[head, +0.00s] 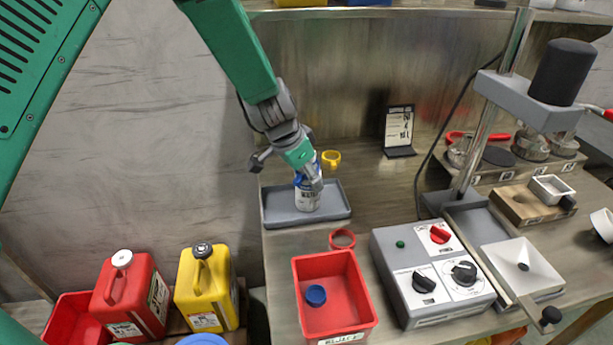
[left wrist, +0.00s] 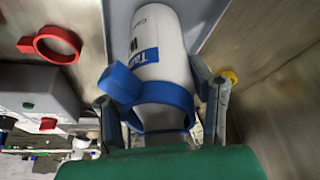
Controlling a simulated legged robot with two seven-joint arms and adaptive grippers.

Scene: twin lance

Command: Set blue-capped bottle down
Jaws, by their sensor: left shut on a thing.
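My left gripper (head: 307,177) points down at the grey tray (head: 336,205) at the back left of the bench. It is shut on the white bottle (head: 307,200), whose blue collar (head: 299,179) shows beside the fingers. In the left wrist view the bottle (left wrist: 158,45) lies between the two fingers (left wrist: 160,112), with the blue ring-shaped collar (left wrist: 160,98) and its tab around the near end. The bottle is over or in the tray; I cannot tell whether its base touches the tray floor. My right gripper is not in view.
A yellow ring (head: 331,158) lies behind the tray and a red ring (head: 342,239) in front. A red bin (head: 350,320) holds a blue cap (head: 316,295). A control box (head: 405,265) and press stand (head: 545,110) are right. Red (head: 135,300) and yellow (head: 210,290) jugs stand lower left.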

